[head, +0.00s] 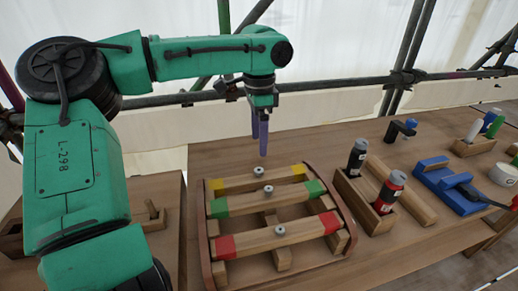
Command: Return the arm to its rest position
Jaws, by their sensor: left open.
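My left arm (205,55), green with black joints, comes in from the left and bends across the top of the view. My left gripper (262,148) hangs from it with bluish-purple fingers pointing down. It is open, with nothing seen between its fingers. It is in front of or above the far side of a wooden rack (205,240); the exact gap is hard to tell. My right gripper is not in view.
The rack carries bars with yellow, green and red ends and grey knobs. To its right stand a wooden box (357,207) with black and red bottles, a blue clamp-like tool (440,185) and a white roll (503,174). Scaffold poles (330,84) run behind the table.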

